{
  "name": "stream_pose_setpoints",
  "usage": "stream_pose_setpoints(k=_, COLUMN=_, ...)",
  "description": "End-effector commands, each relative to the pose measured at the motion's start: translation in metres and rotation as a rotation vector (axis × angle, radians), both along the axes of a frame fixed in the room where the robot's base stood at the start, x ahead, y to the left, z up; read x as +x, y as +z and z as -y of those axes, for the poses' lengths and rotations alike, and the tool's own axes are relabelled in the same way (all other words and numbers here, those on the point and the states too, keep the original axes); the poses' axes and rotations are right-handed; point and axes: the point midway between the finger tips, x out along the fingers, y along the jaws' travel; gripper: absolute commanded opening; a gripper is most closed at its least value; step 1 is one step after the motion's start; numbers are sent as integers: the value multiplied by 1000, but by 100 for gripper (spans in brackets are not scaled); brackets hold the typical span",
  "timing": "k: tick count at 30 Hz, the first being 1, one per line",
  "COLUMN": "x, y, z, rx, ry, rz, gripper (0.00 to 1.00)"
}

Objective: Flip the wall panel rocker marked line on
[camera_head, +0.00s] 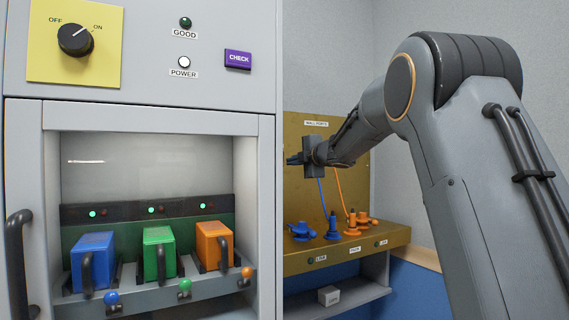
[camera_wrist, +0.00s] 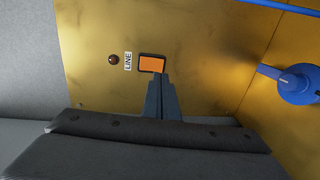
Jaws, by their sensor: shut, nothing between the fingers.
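The orange rocker (camera_wrist: 152,63) sits in a dark frame on the brass wall panel (camera_wrist: 90,90) in the wrist view. A label reading LINE (camera_wrist: 128,61) stands just left of it, with a dark red lamp (camera_wrist: 113,59) further left. My gripper (camera_wrist: 160,76) is shut and empty, its tips at the rocker's lower right edge; I cannot tell whether they touch it. In the head view my gripper (camera_head: 290,159) is at the left part of the brass panel (camera_head: 345,150), and the rocker is hidden there.
Blue plugs (camera_head: 332,228) and orange plugs (camera_head: 353,227) stand on the brass ledge (camera_head: 385,236) below my gripper, with cords rising behind. A blue fitting (camera_wrist: 297,84) is at right in the wrist view. A grey cabinet (camera_head: 262,200) with coloured modules stands left.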

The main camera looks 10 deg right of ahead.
Motion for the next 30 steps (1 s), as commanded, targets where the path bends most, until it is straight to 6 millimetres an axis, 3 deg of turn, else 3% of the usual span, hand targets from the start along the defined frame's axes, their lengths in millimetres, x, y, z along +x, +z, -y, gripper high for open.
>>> stream_pose_setpoints(k=6, x=34, y=-5, z=-11, rx=1, ry=1, rz=-1, gripper=0)
stream_pose_setpoints(k=12, x=52, y=-6, z=-17, rx=0, ry=0, rz=-1, gripper=0)
stream_pose_setpoints(k=30, x=59, y=-9, z=-23, rx=1, ry=3, rz=5, gripper=0)
